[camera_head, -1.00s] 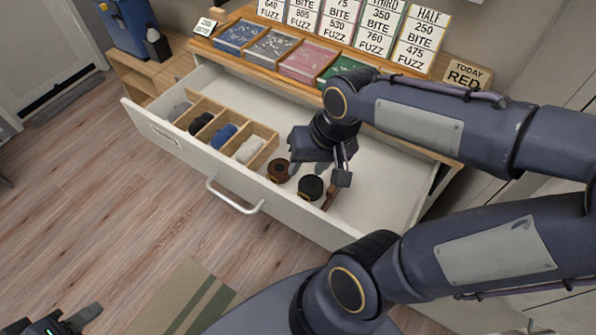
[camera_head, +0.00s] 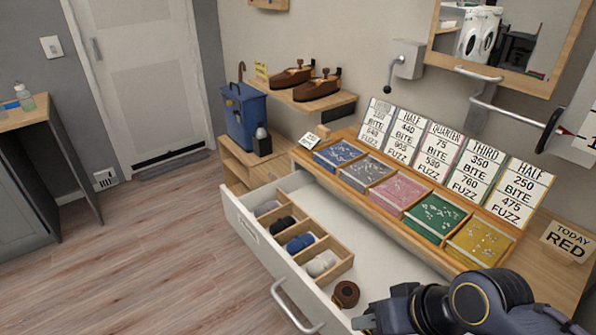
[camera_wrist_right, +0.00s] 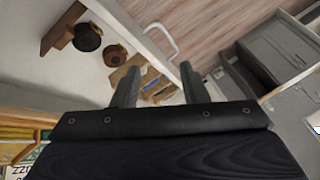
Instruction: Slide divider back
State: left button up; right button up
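The open white drawer (camera_head: 268,232) holds a light wooden organiser (camera_head: 341,262) with upright dividers and rolled socks between them. A brown roll (camera_head: 345,294) lies beside the organiser. In the right wrist view, a black roll (camera_wrist_right: 88,37) and a dark brown wooden strip (camera_wrist_right: 62,26) lie farther along the drawer; I cannot tell whether this strip is the divider. My right gripper (camera_head: 364,319) is over the drawer, partly cut off by the lower edge. Its fingers (camera_wrist_right: 158,84) are apart, with nothing held between them. My left gripper is out of view.
A counter with coloured trays (camera_head: 435,216) and upright price cards (camera_head: 440,150) stands behind the drawer. The drawer's handle (camera_head: 296,308) sticks out in front. A blue bin (camera_head: 243,120) stands on a low shelf. The floor at left is clear.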

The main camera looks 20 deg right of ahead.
jog(key=shift+s+r, duration=0.3)
jog(key=shift+s, duration=0.1)
jog(key=shift+c, duration=1.1)
jog(key=shift+f, duration=0.15)
jog(key=c, duration=0.5)
jog(key=shift+w, duration=0.1)
grip_shut()
jog(key=w+d+f+n+g+h+p, duration=0.2)
jog(key=w+d+f+n+g+h, duration=0.55)
jog(key=w, duration=0.75)
jog(key=s+d+f+y, duration=0.1)
jog(key=f, duration=0.3)
jog(key=d+f+m, duration=0.1)
jog(key=f, duration=0.3)
jog(key=s+f+y, duration=0.1)
jog(key=f, duration=0.2)
jog(key=shift+s+d+f+m+y, duration=0.3)
jog(key=shift+d+f+m+y, duration=0.05)
jog(key=shift+d+f, duration=0.05)
jog(key=s, duration=0.1)
jog(key=s+d, duration=0.1)
jog(key=s, duration=0.1)
jog(key=shift+d+f, duration=0.15)
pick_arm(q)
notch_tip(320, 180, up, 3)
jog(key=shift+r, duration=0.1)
pick_arm(e)
jog(key=shift+s+d+f, duration=0.1)
jog(key=shift+s+d, duration=0.05)
jog(key=shift+s, duration=0.2)
